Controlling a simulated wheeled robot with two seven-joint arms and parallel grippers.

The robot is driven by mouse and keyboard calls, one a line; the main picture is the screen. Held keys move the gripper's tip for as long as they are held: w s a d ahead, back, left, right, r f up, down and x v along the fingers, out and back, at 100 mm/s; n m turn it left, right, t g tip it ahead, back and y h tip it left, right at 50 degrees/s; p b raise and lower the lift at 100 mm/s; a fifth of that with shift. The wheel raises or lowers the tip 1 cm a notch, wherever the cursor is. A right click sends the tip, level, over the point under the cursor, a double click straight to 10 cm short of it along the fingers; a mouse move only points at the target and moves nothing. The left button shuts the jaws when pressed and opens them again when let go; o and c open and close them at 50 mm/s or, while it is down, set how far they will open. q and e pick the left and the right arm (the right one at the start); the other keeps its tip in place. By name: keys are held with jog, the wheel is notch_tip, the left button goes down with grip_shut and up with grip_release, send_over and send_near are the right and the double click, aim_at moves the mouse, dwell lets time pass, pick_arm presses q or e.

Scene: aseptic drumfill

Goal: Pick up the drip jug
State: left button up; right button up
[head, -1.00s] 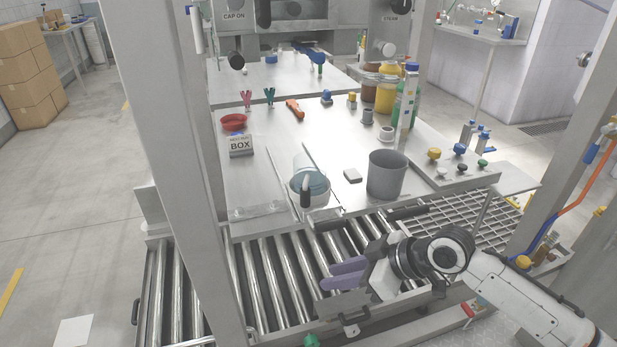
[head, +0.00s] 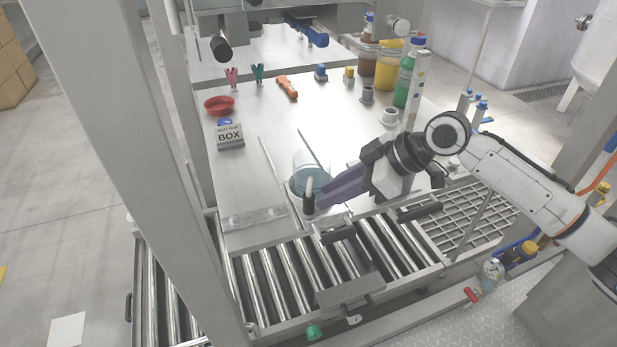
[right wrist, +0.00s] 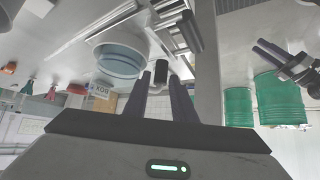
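The drip jug (head: 311,172) is a clear vessel with bluish contents and a dark upright handle (head: 309,197). It stands near the front edge of the steel table. My right gripper (head: 322,198) is at its right front side, with purple fingers pointing at the handle. In the right wrist view the jug (right wrist: 118,58) appears upside down. The handle (right wrist: 175,68) lies in line with the gap between the spread fingers (right wrist: 162,86); no grip on it shows. My left gripper (right wrist: 262,48) appears small at the right of that view, its opening unclear.
A roller conveyor (head: 300,275) runs in front of the table (head: 270,125). A tall white column (head: 415,90) is behind my right arm. A frame post (head: 180,150) stands left.

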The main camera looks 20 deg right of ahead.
aim_at(308, 205)
jog(key=shift+w+a+f, duration=0.1)
jog(key=shift+a+f, duration=0.25)
jog(key=shift+a, duration=0.05)
jog(key=shift+p+x, duration=0.45)
jog(key=shift+x, duration=2.6)
grip_shut()
